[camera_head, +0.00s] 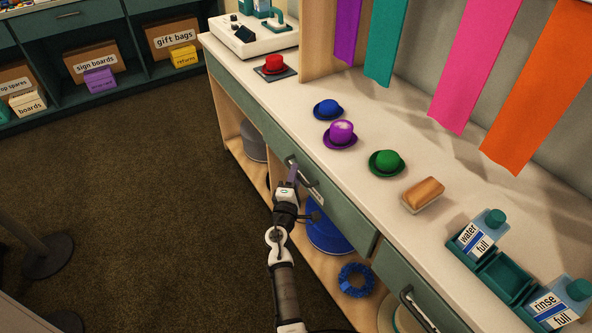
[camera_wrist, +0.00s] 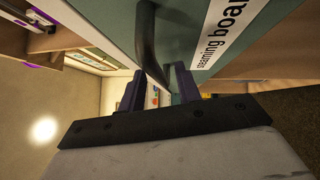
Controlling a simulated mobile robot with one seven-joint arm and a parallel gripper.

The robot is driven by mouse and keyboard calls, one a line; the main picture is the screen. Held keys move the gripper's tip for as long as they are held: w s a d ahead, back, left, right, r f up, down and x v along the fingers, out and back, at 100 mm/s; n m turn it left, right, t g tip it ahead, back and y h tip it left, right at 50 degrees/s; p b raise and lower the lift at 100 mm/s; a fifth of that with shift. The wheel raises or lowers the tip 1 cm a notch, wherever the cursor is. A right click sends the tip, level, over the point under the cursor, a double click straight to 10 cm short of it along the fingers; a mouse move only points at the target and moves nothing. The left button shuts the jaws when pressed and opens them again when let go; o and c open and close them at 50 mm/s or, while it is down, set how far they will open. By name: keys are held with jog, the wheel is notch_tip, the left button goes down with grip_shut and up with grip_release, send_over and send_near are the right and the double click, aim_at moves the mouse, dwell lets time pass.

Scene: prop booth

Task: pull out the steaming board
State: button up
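The steaming board front is a green drawer-like panel (camera_head: 345,218) under the white counter, with a white label that reads "steaming boar..." in the wrist view (camera_wrist: 225,30). It looks flush with the counter front. Its dark curved handle (camera_head: 291,162) also shows in the wrist view (camera_wrist: 148,40). My gripper (camera_head: 292,175) is at this handle, with its two purple-grey fingers apart in the wrist view (camera_wrist: 158,92). The handle's bar reaches down to the gap between them. Whether a finger touches it I cannot tell.
The counter (camera_head: 385,205) holds several hats, a wooden-topped brush (camera_head: 424,194) and a teal caddy (camera_head: 502,275) with water and rinse bottles. Another handled front (camera_head: 408,300) is at lower right.

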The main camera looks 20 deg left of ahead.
jog(key=shift+w+a+r, duration=0.1)
jog(key=shift+w, duration=0.65)
jog(key=shift+c, duration=0.3)
grip_shut()
